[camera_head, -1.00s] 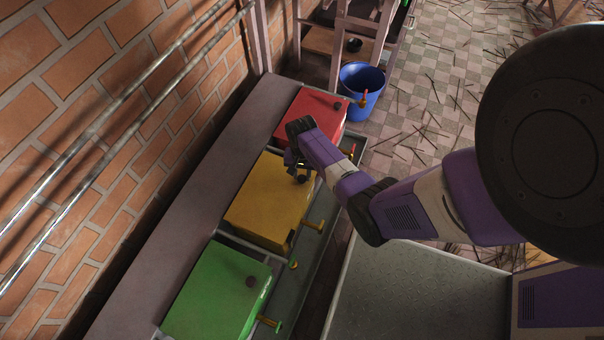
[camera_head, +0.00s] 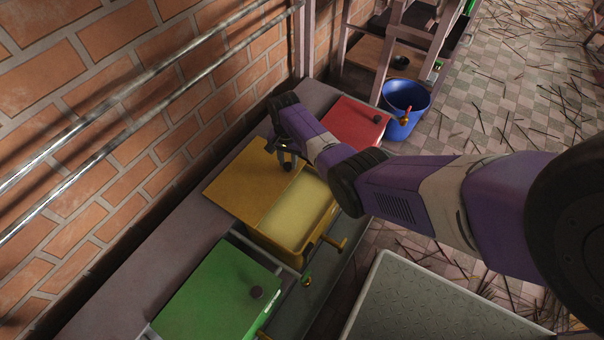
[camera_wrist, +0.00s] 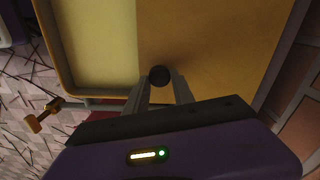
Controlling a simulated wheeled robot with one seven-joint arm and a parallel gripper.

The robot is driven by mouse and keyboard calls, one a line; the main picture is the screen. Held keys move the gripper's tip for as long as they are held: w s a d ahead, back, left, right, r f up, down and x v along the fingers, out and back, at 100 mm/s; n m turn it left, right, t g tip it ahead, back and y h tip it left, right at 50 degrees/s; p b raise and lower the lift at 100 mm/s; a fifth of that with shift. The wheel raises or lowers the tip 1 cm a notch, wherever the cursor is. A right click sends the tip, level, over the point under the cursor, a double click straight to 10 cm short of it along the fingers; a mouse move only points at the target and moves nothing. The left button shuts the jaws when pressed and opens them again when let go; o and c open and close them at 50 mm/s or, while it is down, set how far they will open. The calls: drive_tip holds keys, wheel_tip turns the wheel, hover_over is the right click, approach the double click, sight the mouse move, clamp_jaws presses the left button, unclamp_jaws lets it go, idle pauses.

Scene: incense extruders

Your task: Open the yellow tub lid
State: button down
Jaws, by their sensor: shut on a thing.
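The yellow tub (camera_head: 307,232) stands between the green and red tubs. Its yellow lid (camera_head: 243,187) is slid toward the brick wall, leaving the half of the tub on the robot's side uncovered, with pale yellow contents (camera_head: 295,213) showing. My gripper (camera_head: 284,160) is at the lid's edge beside the opening. In the wrist view, my gripper (camera_wrist: 160,82) is shut on the lid's dark round knob (camera_wrist: 159,75). The lid (camera_wrist: 205,45) lies to the right and the open part (camera_wrist: 95,45) to the left. In the head view the knob is largely hidden by the fingers.
A green tub (camera_head: 222,296) with a closed lid and dark knob stands nearer, and a red tub (camera_head: 352,122) farther off. A yellow tap handle (camera_head: 334,243) sticks out in front. A blue bucket (camera_head: 405,108) stands on the floor. The brick wall (camera_head: 150,130) bounds the left.

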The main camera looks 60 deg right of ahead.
drive_tip(key=shift+w+b, duration=0.45)
drive_tip(key=shift+w, duration=0.6)
drive_tip(key=c, duration=1.1)
unclamp_jaws()
drive_tip(key=shift+o, duration=0.2)
wheel_tip(320, 180, up, 8)
drive_tip(key=p, duration=0.4)
drive_tip(key=shift+f, duration=0.1)
